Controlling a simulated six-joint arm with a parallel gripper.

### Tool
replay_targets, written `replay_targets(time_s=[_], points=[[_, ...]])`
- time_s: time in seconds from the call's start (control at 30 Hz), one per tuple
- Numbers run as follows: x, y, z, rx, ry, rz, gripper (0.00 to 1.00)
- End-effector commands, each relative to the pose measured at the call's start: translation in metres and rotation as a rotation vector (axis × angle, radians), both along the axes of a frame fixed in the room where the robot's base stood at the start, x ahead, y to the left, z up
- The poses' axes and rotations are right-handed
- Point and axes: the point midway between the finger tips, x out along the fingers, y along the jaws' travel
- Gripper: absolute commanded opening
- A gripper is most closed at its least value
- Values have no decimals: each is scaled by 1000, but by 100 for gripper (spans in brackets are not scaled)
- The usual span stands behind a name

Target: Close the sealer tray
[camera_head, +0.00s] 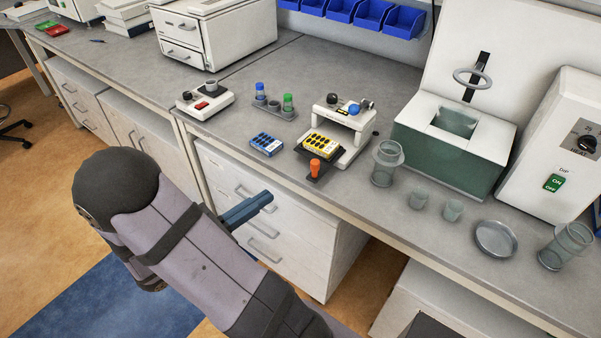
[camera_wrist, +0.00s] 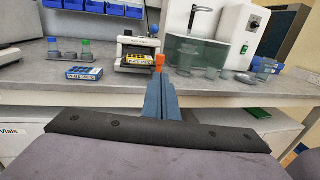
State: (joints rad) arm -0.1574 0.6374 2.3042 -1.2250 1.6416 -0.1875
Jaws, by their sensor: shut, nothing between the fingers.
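The sealer (camera_head: 345,128) is a white bench device with a blue and a dark knob on top. Its dark tray (camera_head: 310,155) is pulled out at the front and carries a yellow-and-black plate (camera_head: 321,146). An orange handle (camera_head: 314,167) stands upright at the tray's front end. My gripper (camera_head: 268,197) is shut and empty, in front of the bench edge, apart from the tray. In the wrist view the blue fingers (camera_wrist: 160,85) point towards the orange handle (camera_wrist: 159,62), with the sealer (camera_wrist: 137,47) behind it.
A blue labelled plate (camera_head: 266,144) lies left of the tray. A rack of capped bottles (camera_head: 274,106) stands behind it. A clear beaker (camera_head: 386,163) stands right of the sealer, near a tank (camera_head: 455,145). Drawers (camera_head: 270,218) lie below the bench edge.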

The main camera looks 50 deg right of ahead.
Motion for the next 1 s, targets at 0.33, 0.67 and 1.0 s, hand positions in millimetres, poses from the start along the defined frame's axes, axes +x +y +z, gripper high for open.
replay_targets(time_s=[0.33,0.67,1.0], points=[[-14,-58,2,3,3,-8,0],[-23,-104,1,4,2,-5,0],[-25,-120,0,3,-1,-1,0]])
